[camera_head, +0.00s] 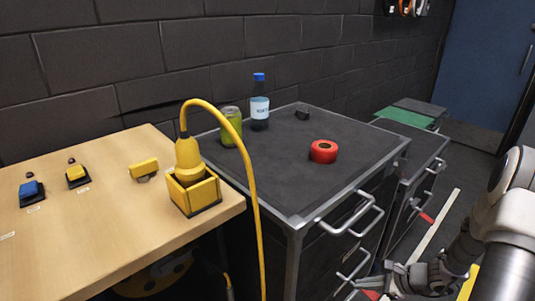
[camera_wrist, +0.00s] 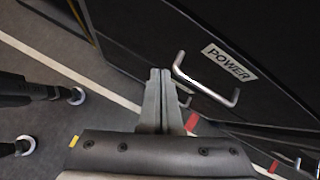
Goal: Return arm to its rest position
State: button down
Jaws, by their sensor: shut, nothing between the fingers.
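My gripper (camera_head: 390,276) is at the lower right of the head view, low in front of the dark cabinet. In the wrist view my gripper (camera_wrist: 160,74) has its two grey fingers together, with nothing between them. Its fingertips appear close to a metal drawer handle (camera_wrist: 207,82) beside a "POWER" label (camera_wrist: 229,63). I cannot tell whether they touch it. My arm (camera_head: 490,225) comes in from the right edge of the head view.
Handles (camera_head: 350,218) stick out from the drawers.

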jog(key=s+a+r+n+g+h, duration=0.1)
jog(key=s+a+r+n+g, duration=0.1)
jog(key=a+r+n, duration=0.6)
jog(key=s+a+r+n+g+h, duration=0.15)
jog(key=r+n, duration=0.25)
jog(key=r, duration=0.9)
jog(key=s+a+r+n+t+h, duration=0.2)
jog(key=s+r+n, duration=0.3)
jog(key=s+r, duration=0.25)
jog(key=s+a+r+n+t+h, duration=0.2)
jog(key=s+r+n, duration=0.35)
jog(key=s, duration=0.25)
notch_tip(320, 180, up, 21)
jog(key=p, duration=2.1)
jog(key=shift+s+r, duration=0.2)
jog(key=shift+m+g, duration=0.25)
